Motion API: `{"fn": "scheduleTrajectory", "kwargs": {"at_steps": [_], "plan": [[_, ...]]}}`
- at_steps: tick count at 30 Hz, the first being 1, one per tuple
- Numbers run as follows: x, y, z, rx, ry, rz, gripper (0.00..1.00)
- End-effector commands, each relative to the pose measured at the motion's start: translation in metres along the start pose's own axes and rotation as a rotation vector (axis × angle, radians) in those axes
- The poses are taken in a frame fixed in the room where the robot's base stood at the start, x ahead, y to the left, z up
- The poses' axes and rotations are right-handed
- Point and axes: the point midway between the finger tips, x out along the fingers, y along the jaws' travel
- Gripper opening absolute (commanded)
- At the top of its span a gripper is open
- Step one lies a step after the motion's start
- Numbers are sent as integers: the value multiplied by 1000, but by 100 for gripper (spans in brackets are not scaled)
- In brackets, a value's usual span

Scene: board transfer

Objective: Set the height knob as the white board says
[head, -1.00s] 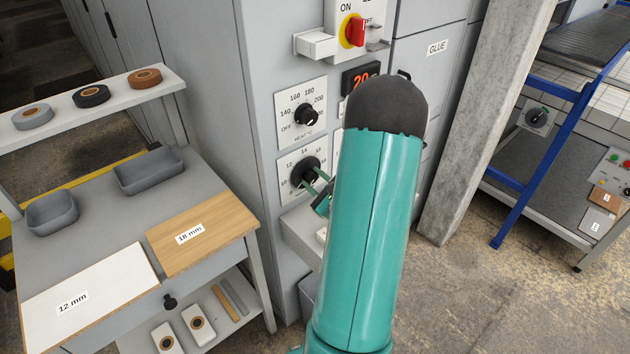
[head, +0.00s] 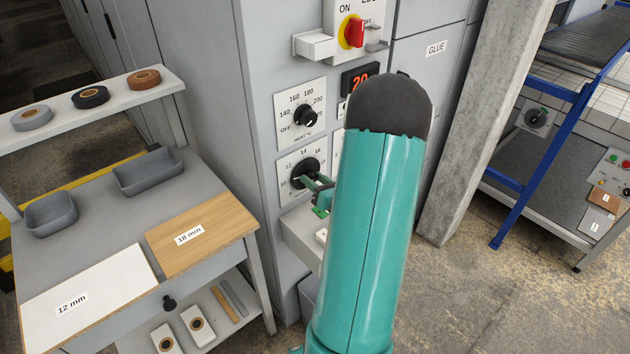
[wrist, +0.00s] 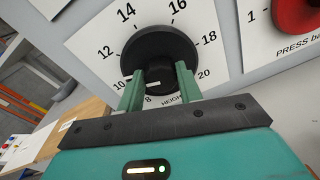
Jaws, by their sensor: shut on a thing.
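The height knob (head: 304,174) is a black round dial on a white plate on the grey machine. In the wrist view the knob (wrist: 160,52) has numbers from 8 to 20 around it, and its white mark seems to lie near 10. My gripper (head: 318,186) has its green fingers on the knob; in the wrist view the gripper (wrist: 159,76) is shut on the knob's grip, one finger on each side. The white board (head: 95,290) lies on the bench at the left, labelled "12 mm".
A wooden board (head: 205,230) labelled "18 mm" lies beside the white board. The heat knob (head: 305,117) is just above the height knob. A red knob (wrist: 297,12) marked "PRESS" sits right of it. A ledge (head: 302,235) juts out below.

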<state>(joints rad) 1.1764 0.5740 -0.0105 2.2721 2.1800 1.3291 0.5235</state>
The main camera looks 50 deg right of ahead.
Motion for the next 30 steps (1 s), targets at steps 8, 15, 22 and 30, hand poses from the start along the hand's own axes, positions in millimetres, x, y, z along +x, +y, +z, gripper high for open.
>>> {"fn": "scheduleTrajectory", "kwargs": {"at_steps": [8,15,22,30], "plan": [[0,-2,1,244,13,13,13],[0,-2,1,402,22,22,13],[0,-2,1,482,27,27,13],[0,-2,1,507,28,28,13]]}}
